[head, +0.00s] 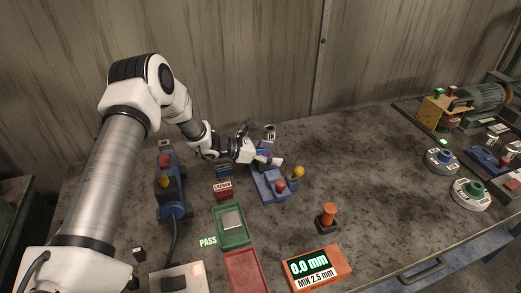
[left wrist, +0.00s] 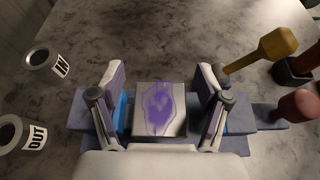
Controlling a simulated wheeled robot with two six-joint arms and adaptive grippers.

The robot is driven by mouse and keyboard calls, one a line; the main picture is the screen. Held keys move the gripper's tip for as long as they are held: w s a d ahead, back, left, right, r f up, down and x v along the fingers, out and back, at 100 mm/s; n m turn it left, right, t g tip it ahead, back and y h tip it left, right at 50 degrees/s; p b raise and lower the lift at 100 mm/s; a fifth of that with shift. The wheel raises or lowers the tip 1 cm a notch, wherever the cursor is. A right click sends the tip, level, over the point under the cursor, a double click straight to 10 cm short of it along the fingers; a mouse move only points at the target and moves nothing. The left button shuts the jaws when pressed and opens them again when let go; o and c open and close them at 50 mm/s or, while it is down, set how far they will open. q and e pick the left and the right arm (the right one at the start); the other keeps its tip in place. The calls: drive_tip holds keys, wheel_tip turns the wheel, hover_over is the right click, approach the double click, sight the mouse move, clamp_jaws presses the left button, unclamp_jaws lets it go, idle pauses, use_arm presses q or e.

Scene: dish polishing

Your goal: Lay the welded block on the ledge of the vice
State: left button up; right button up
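The welded block (left wrist: 160,108), a pale block with a purple stain on its top, sits between the fingers of my left gripper (left wrist: 161,100) in the left wrist view. The fingers are open, with a gap on each side of the block. The block appears to rest on the blue vice (left wrist: 255,116); its underside is hidden. In the head view my left gripper (head: 262,157) is low over the back of the blue vice (head: 270,193), and the block is mostly hidden there. My right gripper is not in view.
A red knob (head: 281,185) and a yellow-headed tool (head: 298,172) stand close to the gripper. The IN can (left wrist: 42,58) and OUT can (left wrist: 18,134) are beside the vice. A green tray (head: 219,214), red tray (head: 246,275) and orange gauge (head: 318,284) lie in front.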

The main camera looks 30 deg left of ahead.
use_arm(q)
drive_tip(key=shift+r+p, duration=0.75)
drive_tip(key=shift+r, duration=0.1)
drive_tip(key=v, duration=0.1)
drive_tip(key=b+v, duration=0.1)
drive_tip(key=v, duration=0.2)
drive_tip(key=shift+s+a+f+b, duration=0.1)
drive_tip(key=shift+f+b, duration=0.15)
drive_tip(key=shift+b, duration=0.1)
drive_tip(key=v, duration=0.7)
drive_tip(key=shift+s, duration=0.3)
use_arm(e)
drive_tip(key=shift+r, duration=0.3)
use_arm(q)
drive_tip(key=shift+a+r, duration=0.1)
drive_tip(key=shift+c, duration=0.4)
